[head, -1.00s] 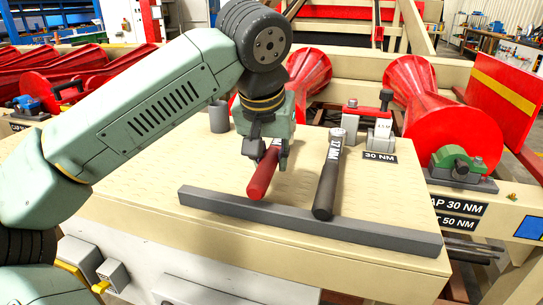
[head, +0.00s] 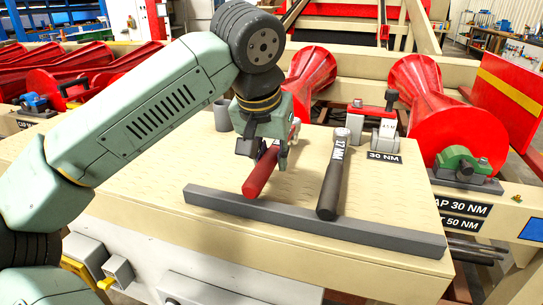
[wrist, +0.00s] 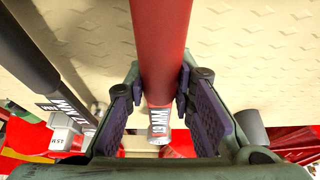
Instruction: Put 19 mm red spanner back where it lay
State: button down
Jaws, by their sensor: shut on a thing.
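The red spanner (head: 262,172) is held in my gripper (head: 264,152), which is shut around it. Its red handle end points toward the grey rail (head: 300,222) at the front of the cream bench top. In the wrist view the red shaft (wrist: 163,40) runs between the two jaws of my gripper (wrist: 160,88), with a pale labelled end beyond them. I cannot tell whether the spanner touches the bench. A black spanner (head: 331,180) marked 17 MM lies to its right, its lower end by the rail; it also shows in the wrist view (wrist: 32,70).
A grey cup (head: 222,115) stands behind my gripper on the left. Red rollers (head: 440,125) lie beyond the bench. The bench top (head: 400,205) right of the black spanner is clear.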

jog(key=shift+f+b, duration=0.3)
jog(key=shift+f, duration=0.2)
jog(key=c, duration=1.3)
grip_release()
notch_tip(320, 180, up, 8)
jog(key=p, duration=0.6)
jog(key=shift+p, duration=0.35)
